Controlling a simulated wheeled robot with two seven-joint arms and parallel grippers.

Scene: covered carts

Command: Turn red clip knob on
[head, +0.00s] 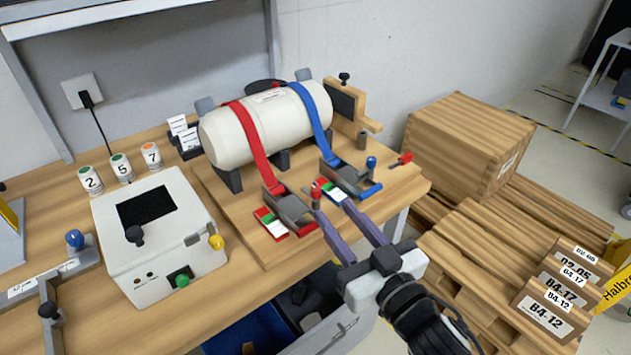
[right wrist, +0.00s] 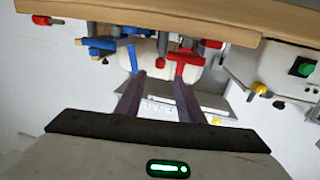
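The red clip (head: 268,222) is at the end of the red strap, on the front of the wooden board, with a green and white label. Its red knob (head: 316,187) shows just beyond the tip of my right gripper's left finger. My right gripper (head: 332,207) is open with nothing visible between its fingers, which point at the clips. In the right wrist view, a red clip part (right wrist: 187,66) shows by the right fingertip of my open gripper (right wrist: 160,80). I cannot tell whether a finger touches the knob. My left gripper is out of view.
The blue clip (head: 350,178) with its blue knob (head: 371,162) sits close right of the red clip. Straps hold a white tank (head: 270,125). A white control box (head: 155,240) stands left. A blue bin (head: 265,335) is below the table; boxes and pallets are right.

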